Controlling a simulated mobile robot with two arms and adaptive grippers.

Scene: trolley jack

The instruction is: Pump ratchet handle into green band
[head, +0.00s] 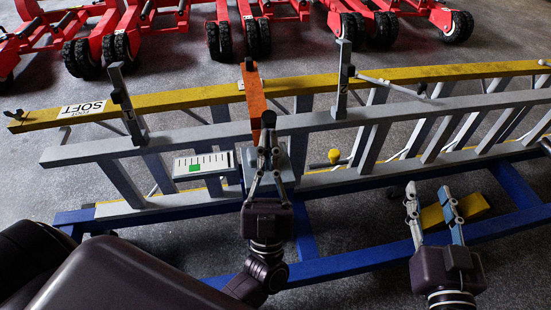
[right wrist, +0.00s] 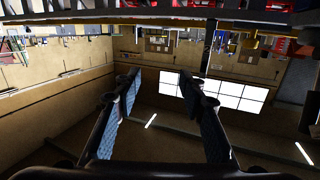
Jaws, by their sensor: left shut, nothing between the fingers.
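An orange handle (head: 251,88) stands upright from a grey block (head: 287,163) on the frame. A white scale plate (head: 187,166) with tick marks lies left of the block, and a small green band (head: 195,169) shows on its lower edge. I cannot make out a pointer on it. My left gripper (head: 268,140) is shut and empty, in front of the handle's lower part and partly hiding it; I cannot tell whether they touch. My right gripper (head: 429,193) is open and empty, well to the right; its spread fingers also show in the right wrist view (right wrist: 160,85).
Grey and yellow ladder rails (head: 420,73) span the view over a blue frame (head: 345,262). Grey posts (head: 342,80) stand up from the rails. A yellow block (head: 470,208) lies behind my right gripper. Red wheeled jacks (head: 170,20) line the back. Grey floor lies between.

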